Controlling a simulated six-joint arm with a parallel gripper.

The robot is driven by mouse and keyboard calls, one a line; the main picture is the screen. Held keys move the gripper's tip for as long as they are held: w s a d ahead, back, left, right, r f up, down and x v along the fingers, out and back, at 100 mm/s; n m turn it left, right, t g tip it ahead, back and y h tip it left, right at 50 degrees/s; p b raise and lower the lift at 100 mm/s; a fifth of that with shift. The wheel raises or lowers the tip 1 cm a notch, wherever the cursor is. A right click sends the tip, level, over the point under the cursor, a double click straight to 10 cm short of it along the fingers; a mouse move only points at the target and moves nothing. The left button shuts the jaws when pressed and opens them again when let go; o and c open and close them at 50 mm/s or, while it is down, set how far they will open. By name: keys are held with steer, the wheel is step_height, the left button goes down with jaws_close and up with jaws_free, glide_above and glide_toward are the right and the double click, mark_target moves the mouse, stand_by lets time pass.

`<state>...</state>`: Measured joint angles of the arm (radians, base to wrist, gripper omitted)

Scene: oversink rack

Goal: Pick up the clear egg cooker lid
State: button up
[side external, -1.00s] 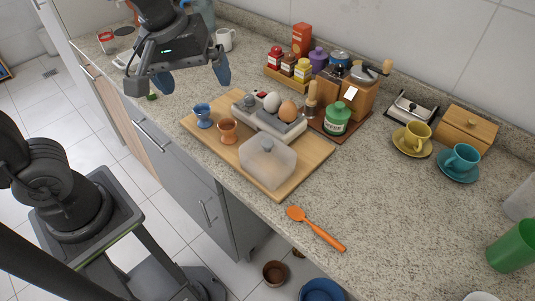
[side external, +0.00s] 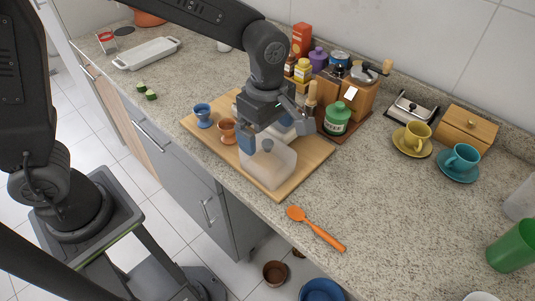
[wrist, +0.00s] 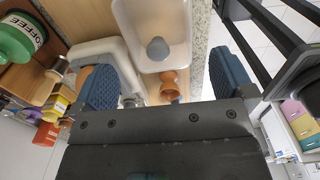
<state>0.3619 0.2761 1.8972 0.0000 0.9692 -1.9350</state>
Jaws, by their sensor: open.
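The clear egg cooker lid (side external: 270,170) is a frosted box-shaped cover with a grey knob (side external: 267,145) on top. It sits on the front part of the wooden board (side external: 283,194). In the wrist view the lid (wrist: 143,20) and its knob (wrist: 158,48) show at the top, just beyond the fingers. My gripper (side external: 274,140) is open and empty above the board, close to the lid's knob. In the wrist view the two blue fingers of my gripper (wrist: 165,80) are wide apart. My gripper hides most of the egg cooker base (wrist: 92,50) in the side view.
A blue egg cup (side external: 203,115) and an orange egg cup (side external: 227,131) stand left of the lid. A green jar (side external: 338,118) and a coffee grinder (side external: 350,92) stand behind right. An orange spoon (side external: 316,229) lies in front.

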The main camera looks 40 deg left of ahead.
mark_target(267, 153)
steer(key=shift+w+f, duration=0.1)
steer(key=shift+f, duration=3.5)
steer(key=c, duration=0.7)
steer(key=shift+r, duration=0.1)
